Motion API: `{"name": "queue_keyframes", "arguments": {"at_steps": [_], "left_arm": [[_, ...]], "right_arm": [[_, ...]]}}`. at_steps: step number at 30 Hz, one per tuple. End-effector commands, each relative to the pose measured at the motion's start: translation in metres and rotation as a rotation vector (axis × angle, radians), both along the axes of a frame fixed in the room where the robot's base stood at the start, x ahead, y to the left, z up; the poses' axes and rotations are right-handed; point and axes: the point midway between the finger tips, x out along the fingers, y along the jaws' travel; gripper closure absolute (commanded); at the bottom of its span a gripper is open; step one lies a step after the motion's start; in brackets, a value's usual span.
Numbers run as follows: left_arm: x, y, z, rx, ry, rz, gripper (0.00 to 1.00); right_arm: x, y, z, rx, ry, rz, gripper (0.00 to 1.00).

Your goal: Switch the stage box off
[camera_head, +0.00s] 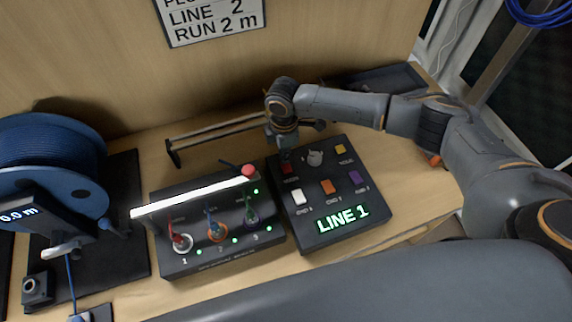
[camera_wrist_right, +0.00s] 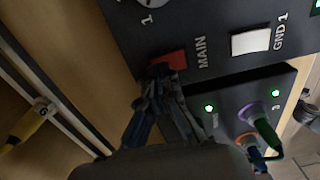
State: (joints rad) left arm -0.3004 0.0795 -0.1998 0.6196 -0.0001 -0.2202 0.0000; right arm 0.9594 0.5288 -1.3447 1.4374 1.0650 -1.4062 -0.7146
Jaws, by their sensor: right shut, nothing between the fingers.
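A black control box (camera_head: 345,222) carries a green LINE 1 display, a knob (camera_head: 315,158) and several coloured buttons. Its red button (camera_wrist_right: 170,61), labelled MAIN in the right wrist view, also shows in the head view (camera_head: 288,169). My right gripper (camera_wrist_right: 160,76) is shut and empty, with its fingertips at the red button, partly covering it. I cannot tell whether they press it. Left of it stands a black socket box (camera_head: 207,255) with numbered sockets, plugged cables and lit green lights. Which box is the stage box is not legible. My left gripper is not in view.
A white bar with a red knob (camera_head: 248,171) slants above the socket box. A rail (camera_head: 220,131) runs behind the boxes. A blue cable reel (camera_head: 45,150) with a 0.0 m display stands at the left. Clear desk (camera_head: 420,185) lies right of the control box.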

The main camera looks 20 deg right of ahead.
Motion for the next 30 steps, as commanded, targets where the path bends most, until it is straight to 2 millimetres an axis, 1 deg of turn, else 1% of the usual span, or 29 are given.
{"name": "queue_keyframes", "arguments": {"at_steps": [22,26,30], "left_arm": [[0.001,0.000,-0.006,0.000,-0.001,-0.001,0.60],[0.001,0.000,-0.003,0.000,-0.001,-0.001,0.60],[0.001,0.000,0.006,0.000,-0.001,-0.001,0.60]], "right_arm": [[0.000,0.000,-0.012,0.000,0.001,0.000,1.00],[-0.001,0.000,-0.009,0.000,0.002,0.000,1.00],[0.000,0.000,0.000,0.000,0.001,0.000,1.00]]}}
